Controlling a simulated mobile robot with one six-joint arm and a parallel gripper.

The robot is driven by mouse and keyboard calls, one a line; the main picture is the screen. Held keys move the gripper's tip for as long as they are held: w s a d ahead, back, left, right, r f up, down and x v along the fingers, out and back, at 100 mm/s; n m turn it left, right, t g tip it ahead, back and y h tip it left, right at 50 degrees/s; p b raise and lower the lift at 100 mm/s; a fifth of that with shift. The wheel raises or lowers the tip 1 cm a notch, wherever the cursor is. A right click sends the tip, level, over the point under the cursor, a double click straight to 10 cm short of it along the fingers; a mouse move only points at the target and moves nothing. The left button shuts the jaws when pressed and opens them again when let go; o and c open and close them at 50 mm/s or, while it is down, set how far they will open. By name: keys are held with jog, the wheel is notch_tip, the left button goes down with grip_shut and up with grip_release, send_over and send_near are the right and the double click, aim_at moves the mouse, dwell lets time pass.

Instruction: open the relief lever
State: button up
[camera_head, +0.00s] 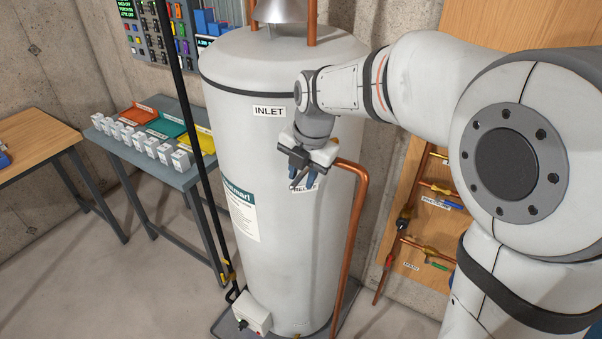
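The white water heater tank (265,215) stands upright in the middle of the head view. My gripper (304,176) is at the tank's upper right front, pointing down, just above the RELIEF label (305,189) and partly covering it. A thin dark grey bar shows between or in front of the fingers; I cannot tell whether it is the relief lever or part of my gripper. The relief valve body is mostly hidden behind my gripper. A copper pipe (358,215) bends down just right of it. The gap between the fingers is too small to judge.
The INLET label (269,111) is on the tank above left of my gripper. A black gas pipe (190,130) runs down left of the tank. A grey table (150,155) with coloured trays and small white boxes stands left. A wooden board (425,210) with copper fittings is right.

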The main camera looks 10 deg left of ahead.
jog(key=b+v, duration=0.2)
jog(key=v, duration=0.6)
jog(key=shift+s+f, duration=0.1)
jog(key=shift+f, duration=0.05)
jog(key=s+d+f+m+b, duration=0.2)
jog(key=s+d+f+m, duration=0.3)
jog(key=m, duration=0.5)
jog(key=s+d+f+m+t+h+b, duration=0.1)
jog(key=s+d+f+m+b, duration=0.1)
jog(key=s+d+f+m, duration=0.3)
jog(key=s+d+f+m+b, duration=0.2)
jog(key=s+d+f+m, duration=0.3)
jog(key=d+m, duration=0.5)
jog(key=s+m, duration=0.2)
jog(key=m, duration=0.4)
jog(key=shift+s+t+h, duration=0.3)
jog(key=shift+t+h, duration=0.1)
jog(key=shift+d+f, duration=0.1)
jog(key=shift+d, duration=0.05)
